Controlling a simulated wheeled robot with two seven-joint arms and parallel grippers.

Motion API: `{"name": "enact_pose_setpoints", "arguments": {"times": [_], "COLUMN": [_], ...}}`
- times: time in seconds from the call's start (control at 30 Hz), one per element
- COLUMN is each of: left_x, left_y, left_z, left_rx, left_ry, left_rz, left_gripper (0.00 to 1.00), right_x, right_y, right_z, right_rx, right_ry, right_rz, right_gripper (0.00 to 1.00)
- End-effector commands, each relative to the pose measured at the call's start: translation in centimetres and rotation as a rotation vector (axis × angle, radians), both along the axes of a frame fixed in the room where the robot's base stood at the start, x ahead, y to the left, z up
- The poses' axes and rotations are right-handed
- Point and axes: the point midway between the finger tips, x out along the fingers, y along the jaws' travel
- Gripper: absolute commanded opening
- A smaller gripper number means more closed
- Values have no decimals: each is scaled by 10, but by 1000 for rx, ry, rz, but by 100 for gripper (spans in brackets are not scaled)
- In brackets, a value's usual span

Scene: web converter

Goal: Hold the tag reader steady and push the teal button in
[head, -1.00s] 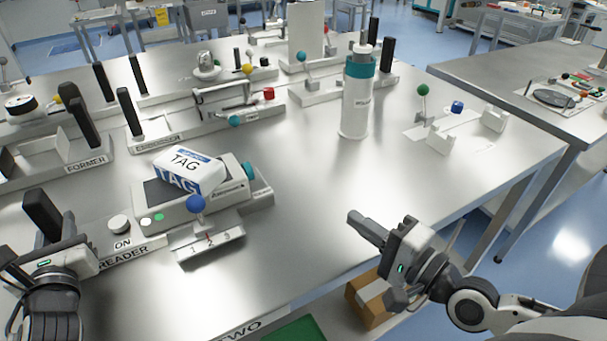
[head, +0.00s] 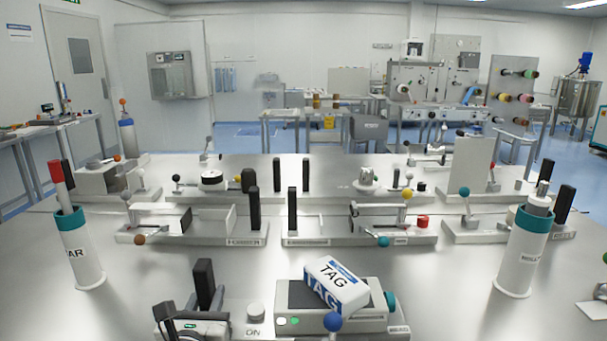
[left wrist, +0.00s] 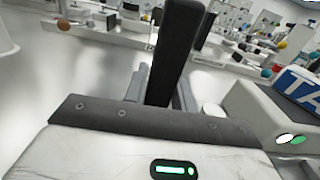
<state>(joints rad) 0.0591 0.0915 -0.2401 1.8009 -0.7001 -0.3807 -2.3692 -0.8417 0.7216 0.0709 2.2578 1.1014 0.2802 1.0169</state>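The tag reader (head: 350,320) is a grey box with a dark top at the bottom of the head view. A white and blue TAG pack (head: 335,288) lies tilted on it. The teal button (head: 391,301) sticks out at its right end. A black upright handle (head: 204,283) stands on the reader's base, left of a white ON knob (head: 256,311). My left gripper (head: 192,322) is at this handle. In the left wrist view its fingers (left wrist: 162,92) sit close on both sides of the handle (left wrist: 172,50) and look shut on it. My right gripper is out of view.
A blue ball lever (head: 332,322) stands in front of the reader. White and teal cylinders stand at left (head: 80,250) and right (head: 523,250). Stations with black posts (head: 253,209) line the table behind. Bare steel lies between the reader and the right cylinder.

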Motion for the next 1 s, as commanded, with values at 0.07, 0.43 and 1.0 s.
{"name": "enact_pose_setpoints", "arguments": {"times": [0.07,0.43,1.0], "left_x": [-1,-5,-108], "left_y": [0,0,-1], "left_z": [-5,0,-1], "left_rx": [1,2,0], "left_ry": [10,-1,5], "left_rz": [0,0,0], "left_gripper": [48,49,49], "right_x": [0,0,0], "right_y": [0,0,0], "right_z": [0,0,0], "right_rx": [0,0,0], "right_ry": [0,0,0], "right_rz": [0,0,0], "right_gripper": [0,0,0]}}
